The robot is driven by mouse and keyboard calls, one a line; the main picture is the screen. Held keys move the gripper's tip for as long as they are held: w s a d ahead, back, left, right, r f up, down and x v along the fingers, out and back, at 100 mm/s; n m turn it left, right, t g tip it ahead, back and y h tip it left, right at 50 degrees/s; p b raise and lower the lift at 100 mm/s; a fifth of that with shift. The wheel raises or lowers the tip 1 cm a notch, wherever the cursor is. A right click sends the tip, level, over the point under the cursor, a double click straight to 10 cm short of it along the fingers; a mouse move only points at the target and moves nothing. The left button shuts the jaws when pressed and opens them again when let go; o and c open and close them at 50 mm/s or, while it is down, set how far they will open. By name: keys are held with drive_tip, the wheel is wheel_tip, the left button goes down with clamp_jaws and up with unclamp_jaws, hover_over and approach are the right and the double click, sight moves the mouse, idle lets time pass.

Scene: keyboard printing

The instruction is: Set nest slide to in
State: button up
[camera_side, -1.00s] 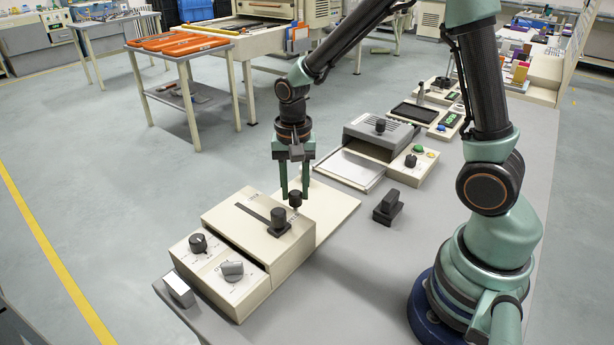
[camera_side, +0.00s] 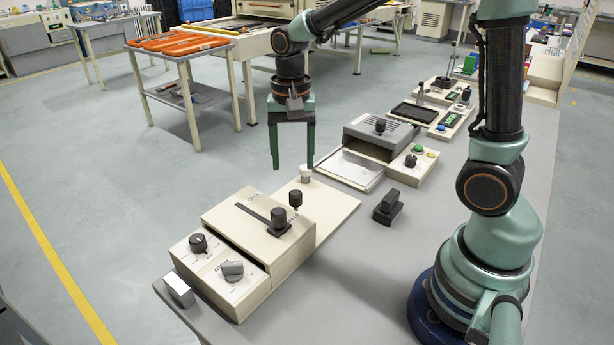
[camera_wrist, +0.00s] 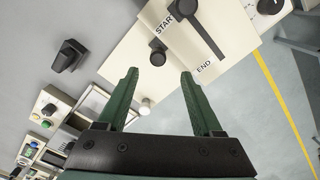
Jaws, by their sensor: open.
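The cream printing unit (camera_side: 240,222) carries a dark slot whose ends read START and END in the wrist view. A large black knob (camera_side: 279,222) stands at the slot's START end. A smaller black knob (camera_side: 295,199) stands beside the unit's back edge; it also shows in the wrist view (camera_wrist: 157,55). A flat cream plate (camera_side: 335,203) extends behind the unit and bears a small white knob (camera_side: 305,174), seen in the wrist view (camera_wrist: 145,106) between my fingers. Which part is the nest slide is not labelled. My gripper (camera_side: 292,167) is open, empty, above the plate's far edge.
Two dials (camera_side: 198,243) sit on the unit's front panel. A loose-standing black switch block (camera_side: 388,207) is on the grey bench to the right. A grey-topped box (camera_side: 380,138) with a tray stands behind. Bare bench (camera_side: 350,275) lies in front right.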

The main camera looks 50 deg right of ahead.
drive_tip(key=shift+r, duration=2.15)
drive_tip(key=s+r+n+t, duration=0.3)
drive_tip(key=s+n+t, duration=0.2)
drive_tip(key=s+n, duration=0.3)
drive_tip(key=shift+s+d+r+n+t, duration=0.25)
drive_tip(key=shift+n+t, duration=0.05)
drive_tip(key=shift+n, duration=0.8)
drive_tip(key=shift+c, duration=0.4)
